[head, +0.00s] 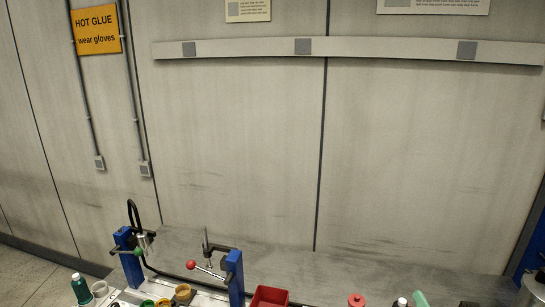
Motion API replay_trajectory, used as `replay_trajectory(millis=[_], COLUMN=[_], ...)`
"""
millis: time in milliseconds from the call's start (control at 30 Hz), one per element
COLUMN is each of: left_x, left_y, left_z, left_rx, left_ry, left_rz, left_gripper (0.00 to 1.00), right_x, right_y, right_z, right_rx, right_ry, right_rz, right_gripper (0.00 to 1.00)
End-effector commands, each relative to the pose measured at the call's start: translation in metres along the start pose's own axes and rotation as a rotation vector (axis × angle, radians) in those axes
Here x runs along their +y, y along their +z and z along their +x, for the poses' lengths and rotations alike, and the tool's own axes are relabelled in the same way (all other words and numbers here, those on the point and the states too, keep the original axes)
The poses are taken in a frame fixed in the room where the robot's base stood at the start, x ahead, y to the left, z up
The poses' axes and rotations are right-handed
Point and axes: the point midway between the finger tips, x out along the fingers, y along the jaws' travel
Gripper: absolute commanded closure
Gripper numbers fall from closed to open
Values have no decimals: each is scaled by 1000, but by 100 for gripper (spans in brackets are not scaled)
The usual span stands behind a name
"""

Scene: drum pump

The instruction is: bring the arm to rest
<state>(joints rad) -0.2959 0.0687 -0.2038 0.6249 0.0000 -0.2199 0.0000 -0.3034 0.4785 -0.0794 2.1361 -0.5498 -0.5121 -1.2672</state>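Neither of my grippers shows in the head view, and no part of either arm can be made out. The grey bench (300,264) runs along the bottom of the view, with its front part cut off by the lower edge. A fixture with two blue posts stands on it: the left post (129,262) has a green-knobbed lever (137,252), and the right post (235,280) has a red-knobbed lever (191,265). Whether anything is held cannot be seen.
A red bin (268,297), a green spool (80,289), small yellow and brown pots (182,293), a red round item (356,299) and a green item (420,298) stand along the bottom edge. A panelled wall (240,150) with an orange sign (96,30) rises behind the bench.

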Motion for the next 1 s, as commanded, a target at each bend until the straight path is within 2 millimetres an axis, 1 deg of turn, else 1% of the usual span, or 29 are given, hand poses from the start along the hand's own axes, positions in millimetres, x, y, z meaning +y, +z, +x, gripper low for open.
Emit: replay_trajectory(millis=[33, 167, 267, 433, 500, 633, 700, 767, 800, 867, 900, 967, 1000], left_x=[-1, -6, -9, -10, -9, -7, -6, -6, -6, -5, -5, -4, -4], left_y=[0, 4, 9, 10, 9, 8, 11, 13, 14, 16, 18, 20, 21], left_z=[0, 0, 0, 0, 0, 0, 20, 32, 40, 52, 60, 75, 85], left_rx=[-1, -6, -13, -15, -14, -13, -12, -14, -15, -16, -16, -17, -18], left_ry=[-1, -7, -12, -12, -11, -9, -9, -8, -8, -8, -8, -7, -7], left_rz=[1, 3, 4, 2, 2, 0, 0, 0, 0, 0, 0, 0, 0], left_gripper=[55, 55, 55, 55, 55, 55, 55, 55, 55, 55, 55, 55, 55], right_x=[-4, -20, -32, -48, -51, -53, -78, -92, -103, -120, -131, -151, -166], right_y=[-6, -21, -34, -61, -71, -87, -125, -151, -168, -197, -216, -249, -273], right_z=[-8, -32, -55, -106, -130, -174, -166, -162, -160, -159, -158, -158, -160], right_rx=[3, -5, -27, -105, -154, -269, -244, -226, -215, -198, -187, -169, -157], right_ry=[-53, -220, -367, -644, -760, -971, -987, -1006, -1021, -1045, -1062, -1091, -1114], right_rz=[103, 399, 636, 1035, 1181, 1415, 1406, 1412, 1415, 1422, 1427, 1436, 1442], right_gripper=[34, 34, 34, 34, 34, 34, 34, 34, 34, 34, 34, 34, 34])
